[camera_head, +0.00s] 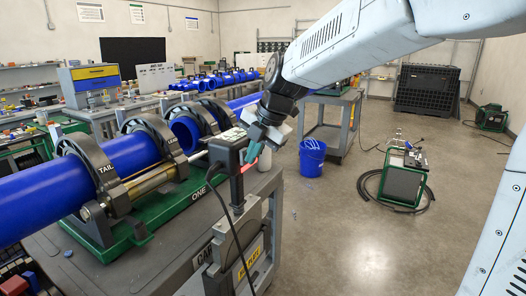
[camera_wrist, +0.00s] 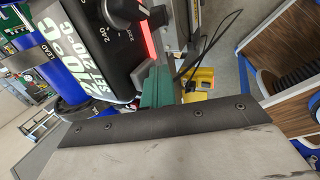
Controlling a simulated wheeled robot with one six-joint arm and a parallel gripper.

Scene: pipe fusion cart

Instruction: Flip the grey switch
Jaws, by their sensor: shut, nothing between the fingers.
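A black control box (camera_head: 228,150) stands at the corner of the cart, with a lit red strip on its right side. In the wrist view the box (camera_wrist: 85,45) shows large white temperature digits, a dark dial (camera_wrist: 122,12) marked 240 and the glowing red strip (camera_wrist: 148,40). My gripper (camera_head: 255,146) is shut and empty, with its green fingers right beside the box's right side, near the red strip. The fingers (camera_wrist: 157,88) also show in the wrist view, below the strip. I cannot tell whether they touch the box. I cannot make out the grey switch clearly; it may be hidden by the fingers.
Blue pipe (camera_head: 40,200) lies in dark clamps on the cart's green base (camera_head: 130,235). A black cable hangs from the box down the cart's front. A blue bucket (camera_head: 312,158) and a green-framed machine (camera_head: 403,180) stand on the floor. The floor at right is mostly clear.

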